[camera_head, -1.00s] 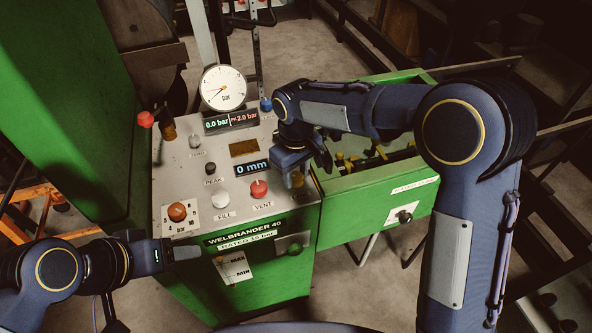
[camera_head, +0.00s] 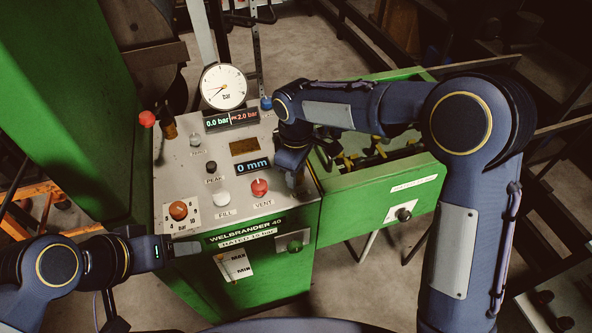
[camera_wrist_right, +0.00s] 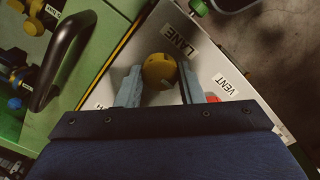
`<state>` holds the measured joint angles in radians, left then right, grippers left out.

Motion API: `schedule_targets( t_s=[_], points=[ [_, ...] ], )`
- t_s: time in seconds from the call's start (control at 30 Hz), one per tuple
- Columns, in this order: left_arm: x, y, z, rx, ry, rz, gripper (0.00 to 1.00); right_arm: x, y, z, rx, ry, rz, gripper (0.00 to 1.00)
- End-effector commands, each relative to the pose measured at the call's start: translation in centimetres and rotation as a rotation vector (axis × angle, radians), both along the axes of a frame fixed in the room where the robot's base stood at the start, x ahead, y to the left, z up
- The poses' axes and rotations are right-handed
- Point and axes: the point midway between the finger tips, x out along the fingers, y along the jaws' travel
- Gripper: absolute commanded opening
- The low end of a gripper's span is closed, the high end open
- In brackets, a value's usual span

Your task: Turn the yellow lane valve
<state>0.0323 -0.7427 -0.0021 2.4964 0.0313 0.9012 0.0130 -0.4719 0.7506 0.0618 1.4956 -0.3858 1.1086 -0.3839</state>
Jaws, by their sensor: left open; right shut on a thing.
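The yellow lane valve (camera_wrist_right: 158,72) is a round knob on the grey panel, beside the LANE label, in the right wrist view. My right gripper (camera_wrist_right: 160,88) has a pale finger on either side of the knob and is shut on it. In the head view my right gripper (camera_head: 294,178) points down at the right edge of the panel and mostly hides the valve. My left gripper (camera_head: 186,248) is open and empty at the front left of the green machine, clear of the panel.
The panel carries a red VENT button (camera_head: 259,187), a white FILL button (camera_head: 223,198), an orange knob (camera_head: 178,210) and a round gauge (camera_head: 223,88). An open green drawer (camera_head: 375,200) with several yellow-handled parts stands right of the valve, under my right arm.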

Motion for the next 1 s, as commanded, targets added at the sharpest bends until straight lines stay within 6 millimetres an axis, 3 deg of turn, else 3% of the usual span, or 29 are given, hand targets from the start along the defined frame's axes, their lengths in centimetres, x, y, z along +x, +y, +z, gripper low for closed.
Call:
schedule_targets(
  t_s=[0.2,0.23,0.4,0.73,1.0],
  points=[
    [0.0,0.0,0.0,0.0,0.0,0.0,0.55,0.0,0.0,0.1,0.0,-0.002,0.002,0.11],
    [0.0,0.0,0.0,0.0,0.0,0.0,0.55,0.0,0.0,0.1,0.0,-0.002,0.002,0.37],
    [0.0,0.0,0.0,0.0,0.0,0.0,0.55,0.0,0.0,0.0,0.0,-0.001,0.0,0.56],
    [0.0,0.0,-0.1,0.0,0.0,0.0,0.55,0.1,0.0,0.5,0.001,-0.003,-0.001,0.56],
    [0.0,0.0,-0.4,0.0,0.0,0.0,0.55,0.1,0.1,4.8,0.002,-0.004,-0.001,0.56]
  ],
)
